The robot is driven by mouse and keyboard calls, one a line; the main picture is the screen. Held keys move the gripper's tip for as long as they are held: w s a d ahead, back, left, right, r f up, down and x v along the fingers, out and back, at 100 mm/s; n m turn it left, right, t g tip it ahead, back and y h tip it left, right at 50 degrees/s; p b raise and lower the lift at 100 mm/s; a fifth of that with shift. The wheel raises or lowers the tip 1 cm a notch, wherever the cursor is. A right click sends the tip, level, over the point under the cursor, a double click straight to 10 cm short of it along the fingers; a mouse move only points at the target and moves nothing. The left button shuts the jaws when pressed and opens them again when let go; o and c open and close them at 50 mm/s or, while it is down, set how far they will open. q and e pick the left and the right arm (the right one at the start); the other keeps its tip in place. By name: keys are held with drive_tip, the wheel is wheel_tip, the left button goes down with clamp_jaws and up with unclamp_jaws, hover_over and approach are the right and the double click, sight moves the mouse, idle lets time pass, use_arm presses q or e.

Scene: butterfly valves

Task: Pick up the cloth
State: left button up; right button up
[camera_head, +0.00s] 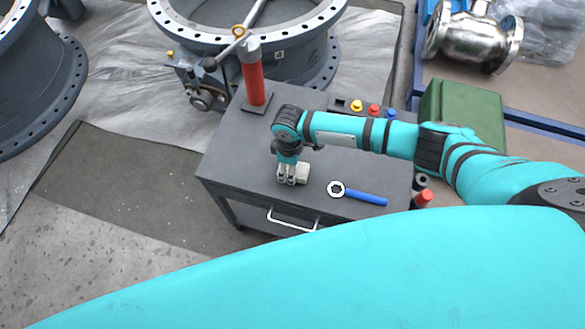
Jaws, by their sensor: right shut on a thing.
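A small pale cloth (302,172) is at the top of the dark grey cart (240,160), near its middle. My right gripper (292,180) points down over the cart and is shut on the cloth. The cloth bunches out to the right of the fingers. I cannot tell whether it still touches the cart top. My left gripper does not show.
A blue-handled wrench (360,195) lies right of the cloth. A red cylinder (253,80) stands at the cart's back left. Small yellow, red and blue knobs (373,109) sit behind my forearm. A green box (460,108) stands behind my arm. A large flanged valve (250,45) stands beyond.

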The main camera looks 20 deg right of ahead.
drive_tip(key=shift+r, duration=0.5)
drive_tip(key=shift+s+a+r, duration=0.15)
drive_tip(key=shift+a+r, duration=0.15)
drive_tip(key=shift+r, duration=0.35)
drive_tip(key=shift+s+a+r, duration=0.15)
drive_tip(key=shift+a+r, duration=0.15)
drive_tip(key=shift+r, duration=0.3)
drive_tip(key=s+a+b, duration=0.1)
drive_tip(key=s+a, duration=0.2)
drive_tip(key=a, duration=0.3)
drive_tip(key=s+a+r+b, duration=0.1)
drive_tip(key=s+a, duration=0.2)
drive_tip(key=a, duration=0.4)
drive_tip(key=shift+a+r, duration=0.2)
drive_tip(key=shift+r, duration=0.05)
